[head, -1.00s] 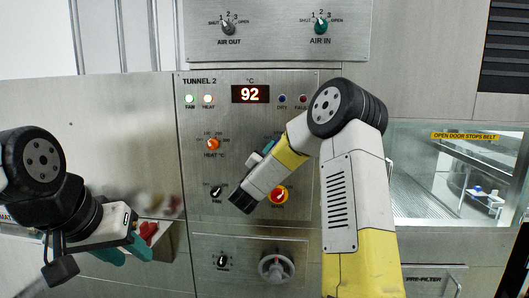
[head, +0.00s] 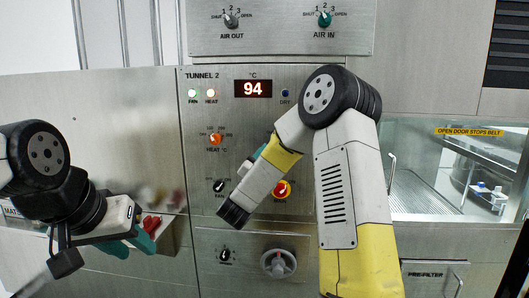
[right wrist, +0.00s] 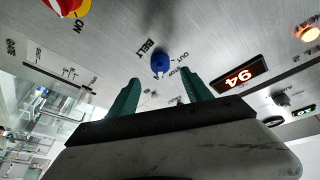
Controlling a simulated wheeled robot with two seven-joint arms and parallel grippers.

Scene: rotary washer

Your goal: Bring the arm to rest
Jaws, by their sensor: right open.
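My right gripper (right wrist: 160,92) is open and empty in the right wrist view, its two teal fingers apart. A blue knob (right wrist: 160,63) marked BELT lies beyond the gap between them, with no contact that I can see. In the head view my right arm crosses the TUNNEL 2 panel (head: 236,125). Only a bit of teal shows past its wrist, and the arm hides that part of the panel. My left gripper (head: 129,245) is at the lower left in the head view, its teal fingers apart, with nothing seen between them.
A red-topped control (head: 151,223) is just behind my left gripper. A red and yellow switch (head: 282,189) is close to my right wrist. A grey handwheel (head: 278,263) sits lower on the front. A glass door (head: 450,185) is at right. The temperature display (head: 253,89) reads 94.

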